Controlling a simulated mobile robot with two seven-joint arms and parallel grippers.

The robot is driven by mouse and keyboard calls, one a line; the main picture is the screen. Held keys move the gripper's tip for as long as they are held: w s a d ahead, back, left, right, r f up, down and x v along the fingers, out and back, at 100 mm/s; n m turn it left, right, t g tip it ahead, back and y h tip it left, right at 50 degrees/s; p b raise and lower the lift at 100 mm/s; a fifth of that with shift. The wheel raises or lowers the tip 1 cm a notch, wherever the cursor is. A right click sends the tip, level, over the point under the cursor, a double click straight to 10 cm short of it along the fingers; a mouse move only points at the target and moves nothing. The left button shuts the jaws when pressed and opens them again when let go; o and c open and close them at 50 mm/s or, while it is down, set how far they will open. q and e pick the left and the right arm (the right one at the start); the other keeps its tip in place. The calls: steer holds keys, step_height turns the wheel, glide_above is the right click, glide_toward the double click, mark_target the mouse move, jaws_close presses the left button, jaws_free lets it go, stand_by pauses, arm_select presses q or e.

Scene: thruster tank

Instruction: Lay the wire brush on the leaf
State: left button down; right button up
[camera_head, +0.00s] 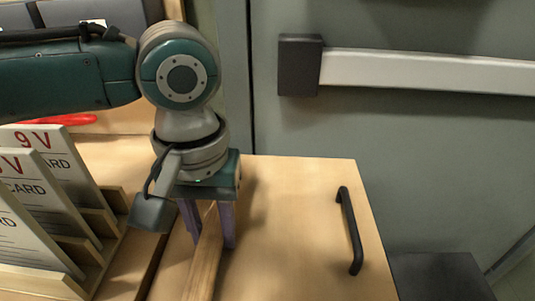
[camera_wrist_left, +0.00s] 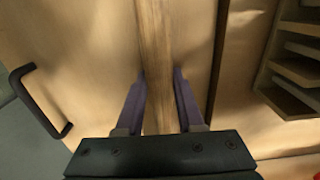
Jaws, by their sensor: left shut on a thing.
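The wire brush shows only as a long wooden handle (camera_head: 204,268), which runs out of the bottom of the head view. In the left wrist view the handle (camera_wrist_left: 155,45) runs up between the fingers and out of the top; no bristles show. My left gripper (camera_head: 212,240) points down and is shut on the handle, with a purple finger on each side. The leaf (camera_head: 285,225) is a pale wooden panel with a black bar handle (camera_head: 350,230). The gripper and brush are over its left part. I cannot tell whether the brush touches the leaf. My right gripper is out of view.
A wooden rack (camera_head: 105,225) with upright cards marked 9 V stands at the left, beyond a dark seam beside the leaf. A grey door with a pale push bar (camera_head: 420,72) is behind. The leaf's middle and right are clear except for its handle.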

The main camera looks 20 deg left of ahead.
mark_target(213, 229)
arm_select(q)
steer(key=c, duration=0.5)
jaws_free()
steer(key=shift+f, duration=0.1)
step_height(213, 229, up, 11)
steer(key=p, duration=0.3)
steer(key=s+d+f+m+t+h, duration=0.25)
steer(key=s+d+f+m, duration=0.2)
steer(key=s+d, duration=0.3)
steer(key=shift+m+t+y, duration=0.25)
steer(key=shift+t+y, duration=0.3)
steer(key=shift+y, duration=0.4)
steer(key=s+a, duration=0.2)
steer(key=a, duration=0.1)
steer(key=s+a, duration=0.2)
steer(key=a, duration=0.1)
steer(key=s+a, duration=0.3)
steer(key=shift+a+f, duration=0.25)
steer(key=shift+f, duration=0.15)
steer(key=shift+s+a, duration=0.15)
steer(key=shift+a, duration=0.25)
